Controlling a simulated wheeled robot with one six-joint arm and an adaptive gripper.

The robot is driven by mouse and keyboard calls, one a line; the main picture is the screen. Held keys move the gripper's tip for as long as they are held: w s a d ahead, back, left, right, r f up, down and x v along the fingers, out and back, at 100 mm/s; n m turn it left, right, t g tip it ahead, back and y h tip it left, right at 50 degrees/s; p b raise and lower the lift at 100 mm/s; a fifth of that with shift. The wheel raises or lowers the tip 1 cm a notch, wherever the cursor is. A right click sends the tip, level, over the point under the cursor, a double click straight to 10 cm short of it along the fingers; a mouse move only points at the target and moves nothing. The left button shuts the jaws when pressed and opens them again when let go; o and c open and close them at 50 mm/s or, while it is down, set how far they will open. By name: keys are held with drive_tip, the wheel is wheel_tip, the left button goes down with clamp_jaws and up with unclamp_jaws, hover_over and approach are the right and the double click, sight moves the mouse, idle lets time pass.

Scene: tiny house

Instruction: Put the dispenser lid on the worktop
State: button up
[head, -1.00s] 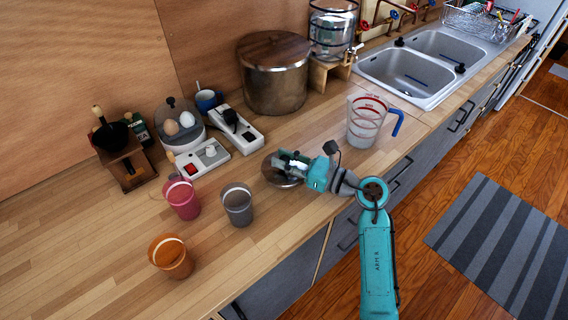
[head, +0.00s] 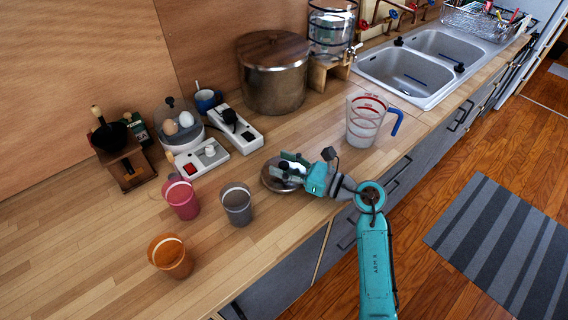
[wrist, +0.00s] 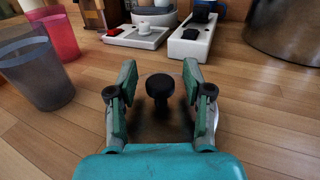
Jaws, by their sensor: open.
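The dispenser lid (head: 271,179), a round shiny metal disc, lies on the wooden worktop (head: 300,218) right of the grey cup. My gripper (head: 285,164) is over it with its fingers spread. In the wrist view, the lid's black knob (wrist: 158,87) stands upright between my two open fingers, with visible gaps on both sides. The lid's reflective surface (wrist: 160,127) shows below the knob, and my gripper body hides its near part. The glass dispenser (head: 331,32) stands on a wooden stand at the back; its top is cut off.
A grey cup (head: 237,205), a pink cup (head: 181,198) and an orange cup (head: 170,256) stand left of my gripper. A measuring jug (head: 366,122) stands to the right. A large lidded pot (head: 272,84), an egg cooker (head: 180,128) and white power strips (head: 236,127) are behind.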

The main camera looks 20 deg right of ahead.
drive_tip(key=v, duration=1.2)
drive_tip(key=shift+r, duration=0.1)
drive_tip(key=s+a+m+t, duration=0.1)
drive_tip(key=s+a+m, duration=0.1)
drive_tip(key=s+a+r+m+t+y, duration=0.1)
drive_tip(key=s+a+m, duration=0.1)
drive_tip(key=a, duration=0.1)
drive_tip(key=s+a+m+t+y, duration=0.1)
drive_tip(key=s+a+m, duration=0.1)
drive_tip(key=a, duration=0.1)
drive_tip(key=shift+s+r, duration=0.25)
drive_tip(key=shift+s, duration=0.05)
drive_tip(key=s+f+n+h, duration=0.2)
drive_tip(key=s+n+h, duration=0.2)
drive_tip(key=s+n, duration=0.5)
drive_tip(key=s+f+n+g+h, duration=0.1)
drive_tip(key=s+f+n+h, duration=0.2)
drive_tip(key=s+n, duration=0.6)
drive_tip(key=s+f+n+g+h, duration=0.1)
drive_tip(key=s+f+n+h, duration=0.2)
drive_tip(key=n, duration=1.3)
drive_tip(key=s+h, duration=0.3)
drive_tip(key=s, duration=0.3)
drive_tip(key=shift+s+a+h, duration=0.15)
drive_tip(key=shift+s+h, duration=0.15)
drive_tip(key=shift+s, duration=0.1)
